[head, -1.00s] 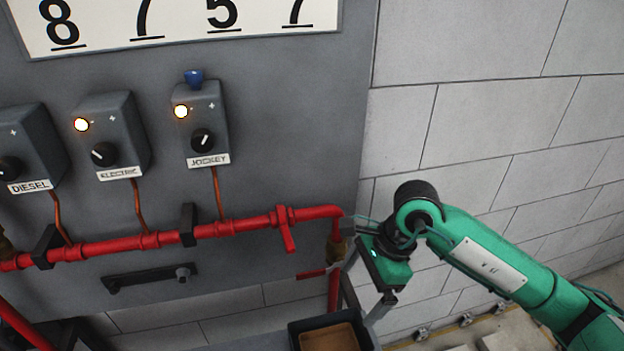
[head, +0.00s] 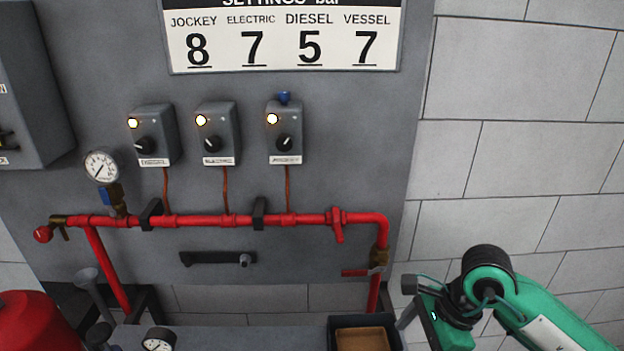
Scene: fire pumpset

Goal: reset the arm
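My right arm (head: 550,325) is green and comes in from the lower right, in front of the block wall. Its gripper (head: 405,318) points down and left, beside the dark bin and below the right end of the red pipe. One grey finger shows; I cannot tell whether the gripper is open or shut. No held object shows. My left arm and gripper are out of view.
A grey panel carries three switch boxes with lit lamps: diesel (head: 151,135), electric (head: 218,134) and jockey (head: 285,133). Below runs a red pipe (head: 205,221) with a gauge (head: 102,167). A dark bin (head: 335,338) stands low. The wall (head: 515,160) right is bare.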

